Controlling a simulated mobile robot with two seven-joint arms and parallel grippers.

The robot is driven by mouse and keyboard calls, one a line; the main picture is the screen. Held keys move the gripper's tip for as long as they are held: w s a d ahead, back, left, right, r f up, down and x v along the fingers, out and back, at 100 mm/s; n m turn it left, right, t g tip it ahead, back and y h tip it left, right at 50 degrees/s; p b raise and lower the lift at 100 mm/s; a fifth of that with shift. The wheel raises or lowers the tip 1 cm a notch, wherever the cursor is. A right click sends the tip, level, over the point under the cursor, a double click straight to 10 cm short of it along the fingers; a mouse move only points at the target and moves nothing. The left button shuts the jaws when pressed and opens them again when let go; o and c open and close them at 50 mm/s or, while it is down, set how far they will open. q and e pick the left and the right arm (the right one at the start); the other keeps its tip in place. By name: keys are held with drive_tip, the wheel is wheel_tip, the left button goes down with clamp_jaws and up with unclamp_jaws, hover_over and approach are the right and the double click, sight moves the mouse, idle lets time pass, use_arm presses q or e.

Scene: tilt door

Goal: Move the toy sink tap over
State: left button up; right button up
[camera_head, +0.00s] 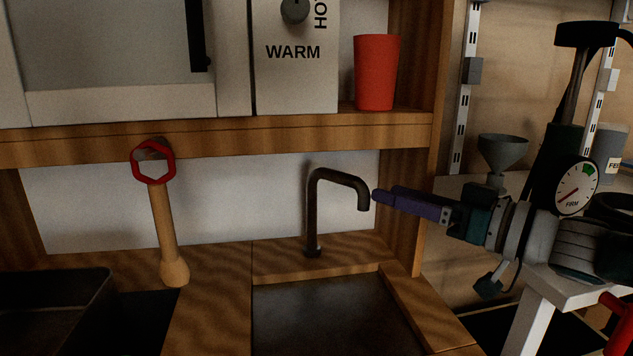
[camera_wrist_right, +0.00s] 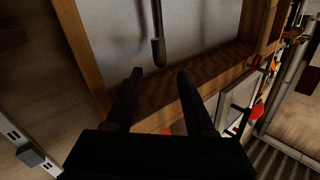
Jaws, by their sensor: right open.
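The toy sink tap (camera_head: 314,210) is a dark, hooked spout standing upright on the wooden ledge behind the sink basin (camera_head: 330,310). Its spout bends over to the right and its tip points down. My right gripper (camera_head: 376,196) comes in from the right, its purple fingers just right of the spout tip. In the right wrist view the tap's spout (camera_wrist_right: 158,50) hangs ahead, just beyond the gap between the two dark open fingers (camera_wrist_right: 160,75). Nothing is between them. My left gripper is out of view.
A wooden shelf (camera_head: 220,137) runs above the tap, with a red cup (camera_head: 376,75) and a toy oven (camera_head: 110,50) on it. A wooden side post stands close behind my right gripper.

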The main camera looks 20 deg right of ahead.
drive_tip(key=shift+s, duration=0.2)
